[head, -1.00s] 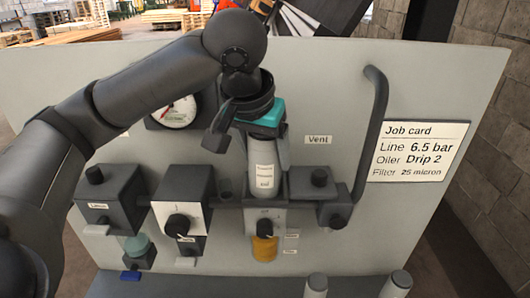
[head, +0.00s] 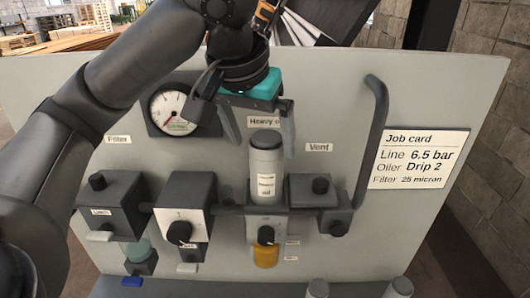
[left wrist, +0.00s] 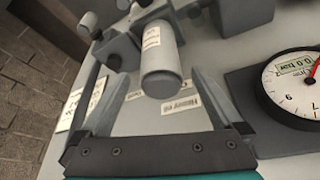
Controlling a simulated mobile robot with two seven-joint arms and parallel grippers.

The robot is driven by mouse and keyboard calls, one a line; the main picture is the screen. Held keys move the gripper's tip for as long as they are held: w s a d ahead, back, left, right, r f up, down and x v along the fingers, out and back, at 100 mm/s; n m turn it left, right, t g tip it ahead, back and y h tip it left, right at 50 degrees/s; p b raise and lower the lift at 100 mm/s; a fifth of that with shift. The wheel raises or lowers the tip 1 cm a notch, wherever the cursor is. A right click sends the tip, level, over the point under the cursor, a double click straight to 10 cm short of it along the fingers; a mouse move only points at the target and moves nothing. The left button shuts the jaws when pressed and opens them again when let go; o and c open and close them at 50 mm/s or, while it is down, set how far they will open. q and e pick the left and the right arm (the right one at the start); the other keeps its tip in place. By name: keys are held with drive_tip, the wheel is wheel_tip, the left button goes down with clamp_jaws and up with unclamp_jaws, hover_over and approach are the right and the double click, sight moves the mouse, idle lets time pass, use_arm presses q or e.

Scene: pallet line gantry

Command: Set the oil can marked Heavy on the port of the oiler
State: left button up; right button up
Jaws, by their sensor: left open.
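A pale grey oil can (head: 266,170) with a darker cap stands upright on top of the oiler (head: 266,224), the block with a black knob and amber bowl. The print on the can's label is too small to read. A "Heavy o…" plate (head: 264,121) is on the panel behind, partly covered. My left gripper (head: 255,137) is open and empty above the can, apart from it. In the left wrist view the can (left wrist: 160,78) shows between the two spread fingers (left wrist: 165,105), beyond their tips. My right gripper is not in view.
Two more grey cans (head: 317,288) (head: 398,287) stand at the bottom right. A bent grey pipe (head: 376,140) rises right of the oiler. The filter (head: 108,205), regulator (head: 183,206) and gauge (head: 173,108) are left. The job card (head: 418,158) is right.

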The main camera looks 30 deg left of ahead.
use_arm(q)
drive_tip(key=shift+p+v, duration=0.95)
drive_tip(key=shift+v, duration=1.8)
